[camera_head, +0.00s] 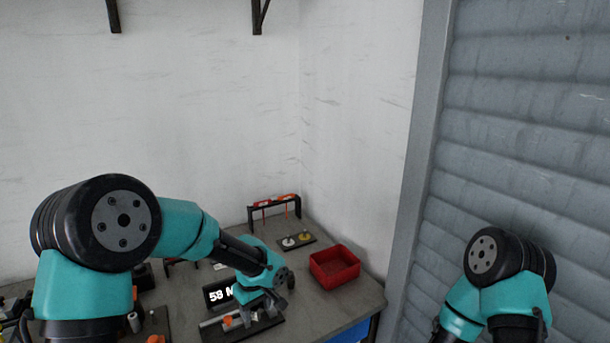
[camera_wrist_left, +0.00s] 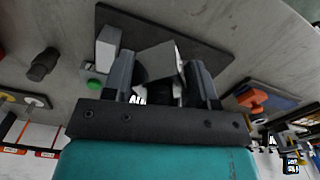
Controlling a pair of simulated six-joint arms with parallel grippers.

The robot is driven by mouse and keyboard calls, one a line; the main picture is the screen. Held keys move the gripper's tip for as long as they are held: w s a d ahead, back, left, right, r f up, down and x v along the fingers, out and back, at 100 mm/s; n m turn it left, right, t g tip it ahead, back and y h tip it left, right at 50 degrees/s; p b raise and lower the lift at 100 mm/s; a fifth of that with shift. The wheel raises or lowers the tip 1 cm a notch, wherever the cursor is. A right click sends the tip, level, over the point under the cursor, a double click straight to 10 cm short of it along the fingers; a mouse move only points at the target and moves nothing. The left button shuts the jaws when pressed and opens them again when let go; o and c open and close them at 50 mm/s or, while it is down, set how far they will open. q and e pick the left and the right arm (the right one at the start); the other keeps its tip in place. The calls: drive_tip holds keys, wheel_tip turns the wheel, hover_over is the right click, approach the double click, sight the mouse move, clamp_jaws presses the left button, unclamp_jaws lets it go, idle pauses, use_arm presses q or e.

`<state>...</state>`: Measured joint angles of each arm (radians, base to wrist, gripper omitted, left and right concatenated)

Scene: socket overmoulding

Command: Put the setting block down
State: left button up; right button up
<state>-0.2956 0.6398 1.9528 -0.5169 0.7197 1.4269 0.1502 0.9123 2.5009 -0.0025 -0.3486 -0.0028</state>
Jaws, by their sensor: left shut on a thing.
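My left gripper (camera_wrist_left: 160,80) is shut on a grey block, which I take to be the setting block (camera_wrist_left: 160,60). The block sits tilted in the picture between the two dark fingers, above a dark base plate (camera_wrist_left: 210,40). Whether it touches the plate I cannot tell. In the head view my left gripper (camera_head: 264,305) is low over the same dark fixture at the table's front, and the block cannot be made out there. My right arm shows at the right, but its gripper is out of view.
A light grey upright block (camera_wrist_left: 108,45) and a green button (camera_wrist_left: 95,83) are close beside the fingers. A display (camera_head: 218,293) stands behind the fixture. A red bin (camera_head: 335,267), a peg plate (camera_head: 297,241) and a tool rack (camera_head: 274,206) stand farther back. Bare table lies around the bin.

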use_arm(q)
drive_tip(key=a+m, duration=0.1)
drive_tip(key=a, duration=0.1)
drive_tip(key=a+r+m, duration=0.1)
drive_tip(key=a+m, duration=0.1)
drive_tip(key=a, duration=0.1)
drive_tip(key=w+a+r+m, duration=0.1)
drive_tip(key=a, duration=0.1)
drive_tip(key=shift+w+a+m, duration=0.1)
drive_tip(key=shift+a+m, duration=0.2)
drive_tip(key=shift+m, duration=0.1)
